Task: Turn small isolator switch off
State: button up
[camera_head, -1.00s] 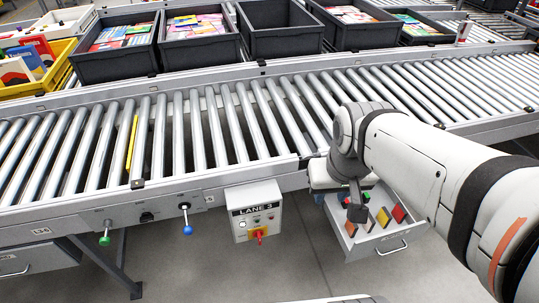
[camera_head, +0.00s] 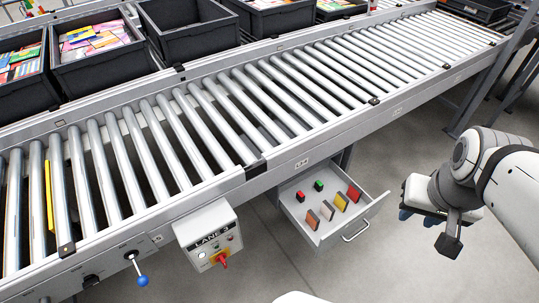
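The grey control box labelled LANE 3 (camera_head: 208,228) hangs on the front side of the conveyor. On its lower front is a rotary isolator switch with a red handle on a yellow plate (camera_head: 221,259); the handle's exact setting is too small to read. Small round buttons or lamps show beside it. My gripper (camera_head: 417,217) is far to the right, past the open drawer, over the bare floor and well apart from the box. Its dark fingertips point down and are partly hidden under its white body, so I cannot tell whether they are open.
An open drawer (camera_head: 318,238) holding coloured blocks juts out under the conveyor, between the box and my gripper. A blue-knobbed lever (camera_head: 142,280) and a black knob (camera_head: 91,281) sit left of the box. Dark crates (camera_head: 188,35) line the back. Floor in front is clear.

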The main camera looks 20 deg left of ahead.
aim_at(221, 258)
jog(key=z, duration=0.15)
jog(key=k, duration=1.1)
jog(key=u, duration=0.25)
